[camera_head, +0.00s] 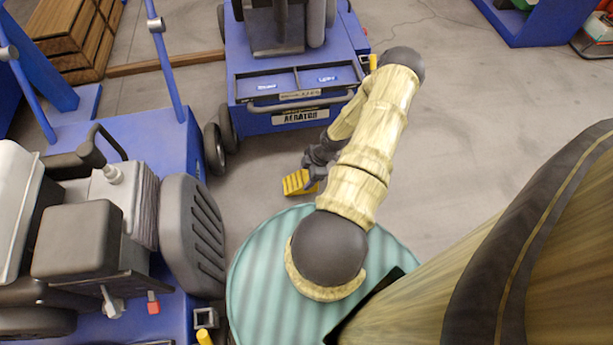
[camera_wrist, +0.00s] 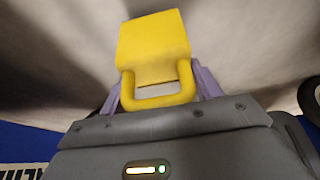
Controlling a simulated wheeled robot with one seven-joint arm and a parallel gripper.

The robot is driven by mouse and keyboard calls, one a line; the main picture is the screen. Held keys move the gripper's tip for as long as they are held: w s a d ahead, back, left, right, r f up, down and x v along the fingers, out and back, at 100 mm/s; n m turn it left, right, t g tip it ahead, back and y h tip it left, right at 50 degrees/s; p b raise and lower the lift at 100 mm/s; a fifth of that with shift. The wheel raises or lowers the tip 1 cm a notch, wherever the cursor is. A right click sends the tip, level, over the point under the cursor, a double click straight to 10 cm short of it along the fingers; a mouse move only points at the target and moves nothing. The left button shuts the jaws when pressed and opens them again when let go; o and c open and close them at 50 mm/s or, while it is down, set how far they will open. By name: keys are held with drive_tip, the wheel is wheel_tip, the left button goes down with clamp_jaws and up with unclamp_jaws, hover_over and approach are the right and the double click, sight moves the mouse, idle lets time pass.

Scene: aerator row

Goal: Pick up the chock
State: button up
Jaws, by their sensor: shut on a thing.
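The chock (camera_head: 298,183) is a yellow ribbed wedge near the middle of the head view, in front of the blue aerator. In the wrist view the chock (camera_wrist: 153,50) shows a flat yellow face and a rounded yellow handle loop. My gripper (camera_head: 315,175) is at the chock's right end in the head view. In the wrist view its purple-grey fingers stand on both sides of the handle, and my gripper (camera_wrist: 158,88) is shut on it. Whether the chock touches the floor is hard to tell.
The blue aerator (camera_head: 290,118) with black wheels stands just behind the chock. A blue machine with an engine and a grey seat-like part (camera_head: 192,235) fills the left. Wooden planks (camera_head: 75,35) lie at the back left. The concrete floor (camera_head: 470,130) at right is clear.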

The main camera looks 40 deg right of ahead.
sight(306, 175)
wheel_tip(306, 175, up, 7)
drive_tip(key=p, duration=0.3)
drive_tip(key=shift+f, duration=0.1)
idle(0.6)
drive_tip(key=w+a+r+m+t+h+p, duration=0.1)
drive_tip(key=w+a+r+m+p, duration=0.1)
drive_tip(key=w+a+r, duration=0.3)
drive_tip(key=w+a+r+m+p, duration=0.2)
drive_tip(key=w+r+p, duration=0.1)
drive_tip(key=r, duration=0.4)
drive_tip(key=w+a+r+m+t+h+p, duration=0.1)
drive_tip(key=w+a+r+m+p, duration=0.1)
drive_tip(key=w+a+r, duration=0.3)
drive_tip(key=w+a+r+m+h+p, duration=0.1)
drive_tip(key=a+r+m+p, duration=0.3)
drive_tip(key=r, duration=0.5)
drive_tip(key=w+a+r+m+h+p, duration=0.1)
drive_tip(key=a+r+m+p, duration=0.15)
drive_tip(key=a+r, duration=0.5)
wheel_tip(306, 175, up, 29)
drive_tip(key=s+d+p, duration=0.1)
drive_tip(key=s+p, duration=0.1)
drive_tip(key=p, duration=3.5)
drive_tip(key=shift+d+n+p, duration=0.15)
drive_tip(key=shift+n+p, duration=0.2)
drive_tip(key=shift+p, duration=0.05)
